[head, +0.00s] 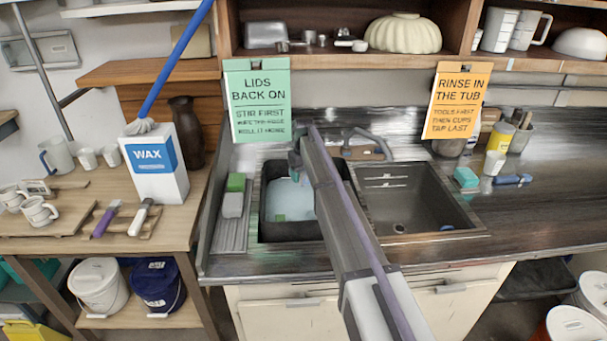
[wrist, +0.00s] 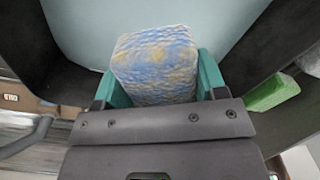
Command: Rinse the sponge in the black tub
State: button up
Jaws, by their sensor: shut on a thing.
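The sponge (wrist: 155,65) is a pale block mottled blue and yellow. My gripper (wrist: 158,78) has its teal fingers on both sides of it, shut on it. The black tub (head: 288,233) stands at the left of the sink area and holds pale blue water (head: 290,196). The tub's dark wall also shows in the wrist view (wrist: 45,55), with the water beyond the sponge. In the head view my gripper (head: 296,161) is over the back part of the tub, and I cannot make out the sponge there. Whether the sponge touches the water is unclear.
A grey basin (head: 400,225) lies right of the tub, with a tap (head: 365,145) behind. A green-and-white block (head: 234,196) sits on the ribbed drainboard left of the tub. Signs (head: 258,100) (head: 456,100) hang behind. A wax box (head: 155,165) stands on the left bench.

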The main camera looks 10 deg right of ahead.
notch_tip(320, 180, down, 12)
jog(key=b, duration=1)
jog(key=shift+r, duration=0.25)
jog(key=shift+w+a, duration=0.1)
jog(key=shift+a, duration=1.1)
dwell(2.9)
notch_tip(320, 180, up, 8)
jog(key=p, duration=0.8)
jog(key=shift+r, duration=0.25)
jog(key=shift+f, duration=0.15)
